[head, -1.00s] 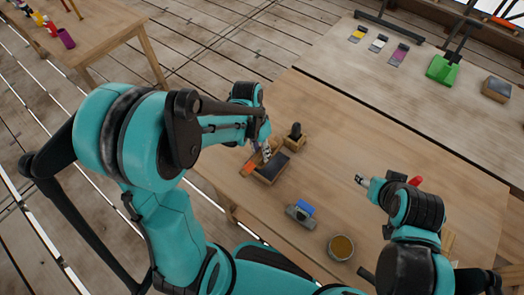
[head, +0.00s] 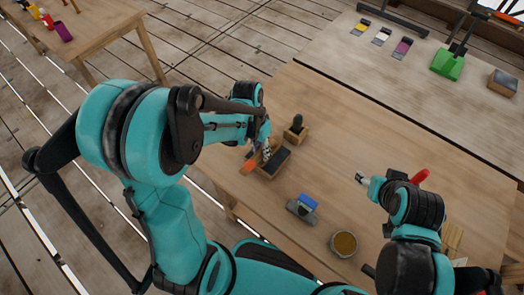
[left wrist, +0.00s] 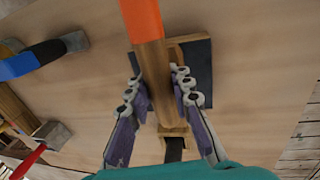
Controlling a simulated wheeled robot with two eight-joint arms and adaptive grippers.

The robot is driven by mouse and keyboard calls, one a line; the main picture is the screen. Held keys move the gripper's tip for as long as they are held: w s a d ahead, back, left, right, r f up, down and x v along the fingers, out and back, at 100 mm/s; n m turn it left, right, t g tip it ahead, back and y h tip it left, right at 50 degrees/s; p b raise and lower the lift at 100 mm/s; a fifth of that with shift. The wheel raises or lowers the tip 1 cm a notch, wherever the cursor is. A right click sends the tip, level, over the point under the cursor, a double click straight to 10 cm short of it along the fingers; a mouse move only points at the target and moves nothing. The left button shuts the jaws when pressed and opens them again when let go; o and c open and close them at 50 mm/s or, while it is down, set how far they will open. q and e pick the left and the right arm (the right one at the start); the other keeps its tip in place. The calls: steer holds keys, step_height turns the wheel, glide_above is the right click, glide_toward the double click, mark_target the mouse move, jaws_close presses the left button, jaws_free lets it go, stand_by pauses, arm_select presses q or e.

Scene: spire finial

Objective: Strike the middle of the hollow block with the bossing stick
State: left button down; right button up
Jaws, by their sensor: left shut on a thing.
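My left gripper (head: 266,148) is shut on the bossing stick, a wooden stick with an orange handle (head: 249,165). In the left wrist view its wooden body (left wrist: 155,85) lies between the two fingers (left wrist: 152,98), with the orange handle pointing to the top edge. A wooden block with a dark top (head: 273,163), seemingly the hollow block, sits beside and under the stick; its dark face (left wrist: 198,72) shows behind the stick in the wrist view. Whether stick and block touch I cannot tell. My right gripper (head: 361,178) is over the table to the right; its fingers are too small to read.
A wooden box with a black knob-like thing (head: 297,127) stands just behind the block. A blue-and-grey tool (head: 304,206) and a round tin (head: 343,244) lie nearer. A red handle (head: 420,177) is by my right arm.

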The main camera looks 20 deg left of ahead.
arm_select(q)
steer(key=shift+r, duration=0.1)
stand_by(0.3)
step_height(320, 180, up, 4)
steer(key=p, duration=0.3)
steer(key=shift+r, duration=0.15)
steer(key=shift+f, duration=0.4)
stand_by(0.4)
step_height(320, 180, down, 4)
steer(key=b, duration=0.4)
steer(key=shift+r, duration=0.15)
